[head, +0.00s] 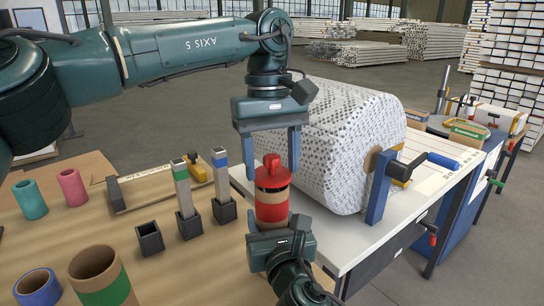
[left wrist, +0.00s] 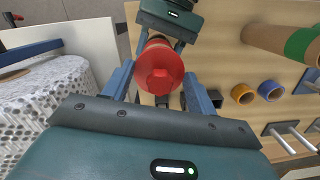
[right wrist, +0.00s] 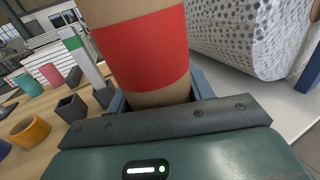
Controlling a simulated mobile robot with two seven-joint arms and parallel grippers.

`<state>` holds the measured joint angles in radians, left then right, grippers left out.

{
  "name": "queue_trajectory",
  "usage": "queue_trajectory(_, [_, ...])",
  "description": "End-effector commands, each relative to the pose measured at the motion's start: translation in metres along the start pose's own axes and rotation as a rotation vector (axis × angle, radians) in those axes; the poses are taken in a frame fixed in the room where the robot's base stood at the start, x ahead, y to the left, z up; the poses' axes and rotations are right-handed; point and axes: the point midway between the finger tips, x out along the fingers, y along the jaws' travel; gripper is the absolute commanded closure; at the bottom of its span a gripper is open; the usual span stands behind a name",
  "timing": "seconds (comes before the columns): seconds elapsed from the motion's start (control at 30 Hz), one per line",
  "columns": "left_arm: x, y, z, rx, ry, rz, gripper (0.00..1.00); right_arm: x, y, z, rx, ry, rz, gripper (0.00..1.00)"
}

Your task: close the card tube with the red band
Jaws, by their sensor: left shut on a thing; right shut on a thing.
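The card tube with the red band (head: 271,213) stands upright beside the white bench, held near its base by my right gripper (head: 277,236). In the right wrist view the red band (right wrist: 147,50) is just above the fingers. The red lid (head: 272,174) with a knob is at the tube's top, in line with it; I cannot tell how far it is seated. My left gripper (head: 269,168) points down from above, shut on the lid. In the left wrist view the lid (left wrist: 160,68) is between the fingers and hides most of the tube.
Uncapped tubes with green (head: 103,280) and blue (head: 38,287) bands stand on the brown table. Teal (head: 30,200) and pink (head: 72,187) tubes, dark square holders (head: 150,238) and posts stand behind. A large wrapped roll (head: 345,140) with a crank (head: 440,160) is close on the right.

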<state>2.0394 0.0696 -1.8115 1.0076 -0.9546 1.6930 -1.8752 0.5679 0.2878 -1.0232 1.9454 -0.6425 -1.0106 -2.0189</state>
Motion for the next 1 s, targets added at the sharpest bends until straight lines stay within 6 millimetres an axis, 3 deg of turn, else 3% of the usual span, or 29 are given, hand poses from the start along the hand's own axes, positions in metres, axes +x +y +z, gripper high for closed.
queue_trajectory(0.87, [0.013, 0.000, -0.001, 0.002, -0.001, 0.000, 0.63, 0.000, 0.000, -0.001, 0.000, 0.001, 0.000, 0.89])
queue_trajectory(0.9, [0.013, 0.000, -0.001, 0.002, 0.000, 0.000, 0.39, 0.000, 0.000, -0.001, 0.000, 0.001, 0.000, 0.89])
queue_trajectory(1.0, [0.012, 0.000, -0.001, 0.001, 0.000, 0.000, 0.31, 0.000, 0.000, -0.001, -0.001, 0.001, 0.000, 0.89])
